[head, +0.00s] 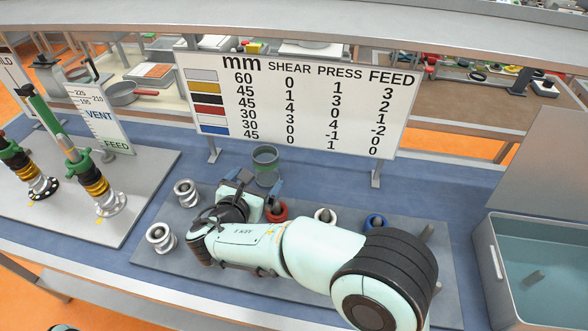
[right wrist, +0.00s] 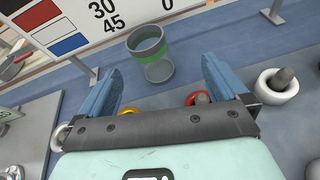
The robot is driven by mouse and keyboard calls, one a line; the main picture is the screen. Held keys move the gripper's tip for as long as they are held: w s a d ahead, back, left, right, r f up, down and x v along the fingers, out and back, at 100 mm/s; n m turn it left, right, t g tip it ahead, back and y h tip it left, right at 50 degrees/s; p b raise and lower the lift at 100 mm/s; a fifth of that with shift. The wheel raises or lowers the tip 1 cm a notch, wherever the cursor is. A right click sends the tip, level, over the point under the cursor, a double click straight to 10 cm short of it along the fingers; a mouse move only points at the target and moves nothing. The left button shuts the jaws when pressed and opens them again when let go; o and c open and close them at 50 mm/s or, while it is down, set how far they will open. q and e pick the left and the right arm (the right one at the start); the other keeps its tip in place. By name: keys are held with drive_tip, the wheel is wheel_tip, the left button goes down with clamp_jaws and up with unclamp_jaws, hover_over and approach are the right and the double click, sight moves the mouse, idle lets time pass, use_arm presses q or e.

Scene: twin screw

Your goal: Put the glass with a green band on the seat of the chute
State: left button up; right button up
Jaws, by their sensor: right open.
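The glass with a green band (head: 265,165) stands upright on the blue bench top, in front of the sign board. In the right wrist view the glass (right wrist: 151,58) is beyond the fingertips, roughly between their lines, and its open top shows. My right gripper (head: 250,187) is open, with blue fingers, and nothing is between them. In the right wrist view its fingers (right wrist: 160,78) point toward the glass, apart from it. My left gripper is not in view. I cannot make out a chute seat in these frames.
A grey plate (head: 310,285) carries a red ring (head: 277,212), a white ring (head: 325,216), a blue ring (head: 375,222) and metal spools (head: 161,237). Banded columns stand on a left plate (head: 60,222). The sign board (head: 300,105) is behind the glass. A water tub (head: 485,245) is at right.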

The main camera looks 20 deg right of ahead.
sight(261, 163)
drive_tip(key=w+d, duration=0.1)
drive_tip(key=w, duration=0.1)
drive_tip(key=w+d+f+n, duration=0.1)
drive_tip(key=w, duration=0.1)
drive_tip(key=w+f+n+t, duration=0.1)
drive_tip(key=shift+w+d+f+y, duration=0.15)
drive_tip(key=shift+w+d+y, duration=0.15)
drive_tip(key=shift+w+d, duration=0.1)
drive_tip(key=x, duration=0.2)
drive_tip(key=p+x, duration=0.1)
drive_tip(key=x, duration=0.2)
drive_tip(key=shift+w+a+f, duration=0.15)
drive_tip(key=shift+w, duration=0.2)
drive_tip(key=shift+s, duration=0.1)
drive_tip(key=c, duration=1.3)
